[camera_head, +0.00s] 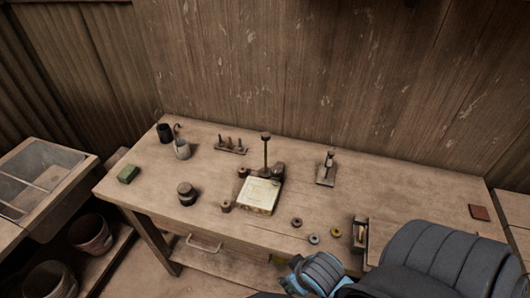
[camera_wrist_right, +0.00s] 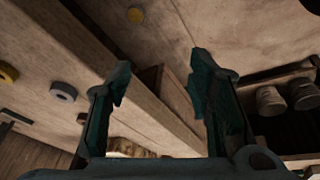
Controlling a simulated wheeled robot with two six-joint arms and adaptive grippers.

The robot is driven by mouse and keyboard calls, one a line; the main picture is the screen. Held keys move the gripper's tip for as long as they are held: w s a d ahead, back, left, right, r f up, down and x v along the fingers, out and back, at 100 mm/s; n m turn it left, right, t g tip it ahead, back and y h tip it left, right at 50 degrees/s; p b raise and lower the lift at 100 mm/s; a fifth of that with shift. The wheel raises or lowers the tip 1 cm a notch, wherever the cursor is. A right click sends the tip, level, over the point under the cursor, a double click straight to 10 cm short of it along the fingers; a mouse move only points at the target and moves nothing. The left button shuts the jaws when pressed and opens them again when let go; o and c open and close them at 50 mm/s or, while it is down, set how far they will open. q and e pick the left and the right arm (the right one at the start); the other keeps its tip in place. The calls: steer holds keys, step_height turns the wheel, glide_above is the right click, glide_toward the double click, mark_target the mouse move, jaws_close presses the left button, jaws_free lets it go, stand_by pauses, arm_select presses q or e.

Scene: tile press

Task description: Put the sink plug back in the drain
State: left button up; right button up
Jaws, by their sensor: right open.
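My right gripper (camera_wrist_right: 160,82) is open in the right wrist view, with nothing between its fingers. In the head view, my right arm comes in at the bottom right, in front of the table's front edge. A sink-like basin (camera_head: 42,180) with a pale inside and a bar across it stands at the far left in the head view. I cannot pick out its drain. I cannot make out a sink plug for certain. My left gripper is not in view.
Pots (camera_head: 90,233) stand below at left. The table's right part is mostly clear.

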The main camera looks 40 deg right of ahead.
steer(key=w+d+r+t+h, duration=0.1)
steer(key=w+d+r, duration=0.15)
steer(key=r, duration=0.35)
steer(key=m+t, duration=0.2)
steer(key=t, duration=0.7)
glide_toward(266, 142)
steer(key=w+b, duration=0.1)
steer(key=w+d+f+b, duration=0.1)
steer(key=shift+d+y+b, duration=0.1)
steer(key=shift+y+b, duration=0.2)
steer(key=shift+y, duration=0.1)
steer(key=b+x, duration=0.1)
steer(key=x, duration=0.7)
steer(key=shift+w+r, duration=0.1)
steer(key=shift+w, duration=0.1)
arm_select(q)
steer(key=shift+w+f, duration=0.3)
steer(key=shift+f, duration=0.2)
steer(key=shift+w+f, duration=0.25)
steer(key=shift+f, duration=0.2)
arm_select(e)
steer(key=shift+s, duration=0.1)
jaws_close()
